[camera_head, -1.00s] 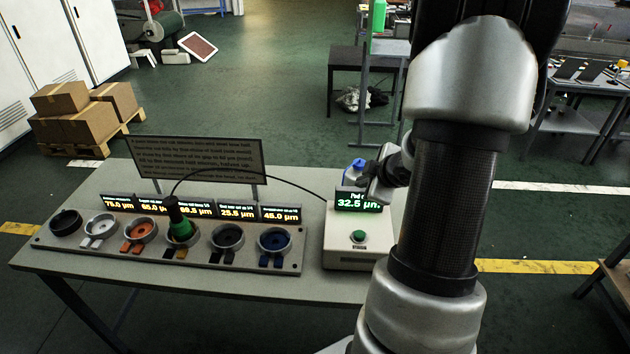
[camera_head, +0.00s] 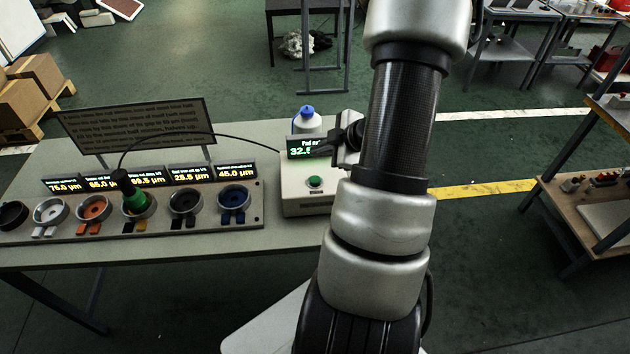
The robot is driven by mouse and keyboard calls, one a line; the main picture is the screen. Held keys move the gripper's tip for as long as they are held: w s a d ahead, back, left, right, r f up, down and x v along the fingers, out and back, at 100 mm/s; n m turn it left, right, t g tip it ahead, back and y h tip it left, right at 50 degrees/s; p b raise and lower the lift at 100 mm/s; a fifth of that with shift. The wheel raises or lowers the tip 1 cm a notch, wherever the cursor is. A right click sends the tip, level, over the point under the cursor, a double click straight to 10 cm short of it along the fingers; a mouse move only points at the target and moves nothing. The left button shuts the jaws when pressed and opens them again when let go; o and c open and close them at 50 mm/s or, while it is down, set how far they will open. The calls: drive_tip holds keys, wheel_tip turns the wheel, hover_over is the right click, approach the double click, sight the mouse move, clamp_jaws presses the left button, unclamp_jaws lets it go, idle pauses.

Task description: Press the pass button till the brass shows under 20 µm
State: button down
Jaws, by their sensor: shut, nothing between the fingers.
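The control box (camera_head: 303,200) stands at the right end of the table, with a round green button (camera_head: 315,182) on its top. Its green-lit display (camera_head: 299,147) is partly covered by my gripper (camera_head: 322,150); the start of a number, 32, shows. My gripper is shut and empty, above and behind the button, apart from it. A rack (camera_head: 255,219) to the left holds several cups, with amber displays behind them, one reading 25.5 µm (camera_head: 188,173) and one 45.0 µm (camera_head: 236,171). Their small labels are unreadable. A green and black probe (camera_head: 134,197) stands in one cup.
A white bottle with a blue cap (camera_head: 307,121) stands behind the box. A sign board (camera_head: 135,127) stands behind the rack, and a black cable (camera_head: 160,138) arches from the probe to the box. A shelf bench (camera_head: 580,210) is at the right.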

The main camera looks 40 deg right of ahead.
sight(319, 182)
wheel_tip(319, 182, down, 8)
drive_tip(key=b, duration=0.6)
drive_tip(key=shift+r, duration=0.25)
drive_tip(key=shift+f, duration=0.1)
idle(1.3)
drive_tip(key=shift+f+b, duration=0.3)
drive_tip(key=shift+b, duration=0.05)
drive_tip(key=shift+f+b, duration=0.35)
drive_tip(key=shift+f, duration=0.2)
idle(0.6)
drive_tip(key=shift+r, duration=0.15)
drive_tip(key=shift+r+p, duration=0.8)
drive_tip(key=shift+p, duration=0.15)
wheel_tip(319, 182, up, 5)
drive_tip(key=p, duration=0.5)
idle(0.5)
